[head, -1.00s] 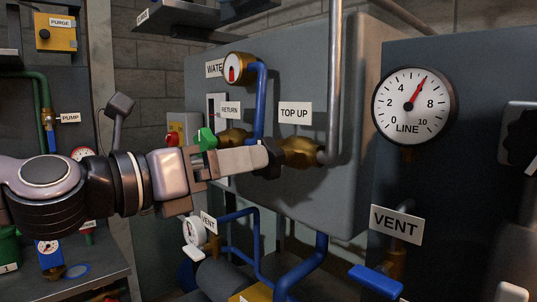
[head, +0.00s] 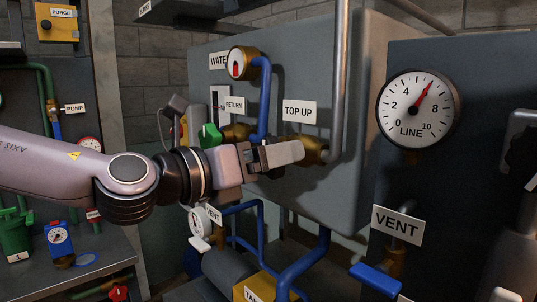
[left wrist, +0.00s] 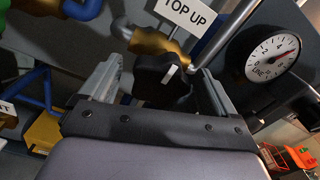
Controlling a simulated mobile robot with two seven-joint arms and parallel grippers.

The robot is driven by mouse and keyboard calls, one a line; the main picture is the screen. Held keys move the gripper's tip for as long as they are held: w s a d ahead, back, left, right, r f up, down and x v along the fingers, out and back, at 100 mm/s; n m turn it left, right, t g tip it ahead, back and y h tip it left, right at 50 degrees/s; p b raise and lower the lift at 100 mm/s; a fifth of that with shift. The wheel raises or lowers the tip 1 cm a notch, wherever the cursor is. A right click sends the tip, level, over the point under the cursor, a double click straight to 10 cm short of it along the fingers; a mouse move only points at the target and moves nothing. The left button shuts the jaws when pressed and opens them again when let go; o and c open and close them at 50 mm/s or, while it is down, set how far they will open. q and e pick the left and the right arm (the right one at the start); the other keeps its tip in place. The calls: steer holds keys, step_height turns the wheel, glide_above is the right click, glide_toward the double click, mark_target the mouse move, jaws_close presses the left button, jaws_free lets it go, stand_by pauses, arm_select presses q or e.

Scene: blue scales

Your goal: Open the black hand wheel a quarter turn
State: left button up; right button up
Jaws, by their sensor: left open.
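The black hand wheel (left wrist: 160,80) shows in the left wrist view, with a pale mark on its face, in front of a brass valve body (left wrist: 155,42) below the TOP UP label. My left gripper (head: 280,154) is open at this valve in the head view, where its fingers and wrist mostly hide the wheel. In the left wrist view the wheel sits between the two spread fingers (left wrist: 158,68), towards their tips. I cannot tell whether either finger touches it. The brass body also shows behind the gripper in the head view (head: 314,149). My right gripper is not in view.
A green handle (head: 210,135) and the blue pipe (head: 264,100) are close on the left. A grey vertical pipe (head: 340,70) rises right of the valve. The LINE gauge (head: 417,108) and blue VENT lever (head: 375,278) are farther right.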

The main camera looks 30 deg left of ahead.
arm_select(q)
steer(key=shift+w+d, duration=0.1)
steer(key=shift+w, duration=0.25)
steer(key=shift+c, duration=0.3)
steer(key=c, duration=0.9)
